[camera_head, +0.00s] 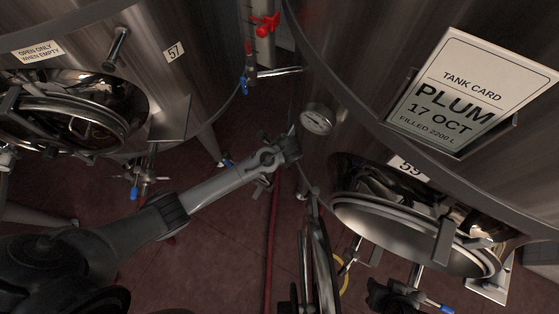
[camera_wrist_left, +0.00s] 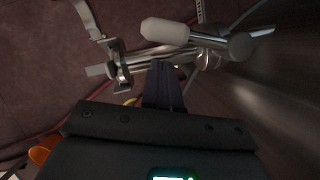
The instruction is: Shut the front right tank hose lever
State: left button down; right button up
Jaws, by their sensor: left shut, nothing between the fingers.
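My left gripper (camera_head: 285,150) reaches across the middle of the head view, beside the right-hand tank marked 59 (camera_head: 345,95). Its fingers also show in the left wrist view (camera_wrist_left: 165,85), shut and empty. Just beyond the fingertips there is a metal fitting with a pale rounded handle (camera_wrist_left: 165,31); I cannot tell whether they touch. In the head view the gripper hides much of the fittings there. A blue-tipped lever (camera_head: 440,308) shows low under tank 59, partly cut off by the frame. I cannot make out my right gripper.
Tank 57 (camera_head: 195,80) stands at the left, with a blue-handled valve (camera_head: 134,182) below. A red-handled valve (camera_head: 265,24) and a blue-handled one (camera_head: 244,85) are between the tanks. A gauge (camera_head: 317,119) and an open hatch door (camera_head: 400,235) are on tank 59. A red hose (camera_head: 271,235) crosses the floor.

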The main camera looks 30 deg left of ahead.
pick_arm(q)
jog(key=shift+w+a, duration=0.25)
jog(key=shift+a, duration=0.5)
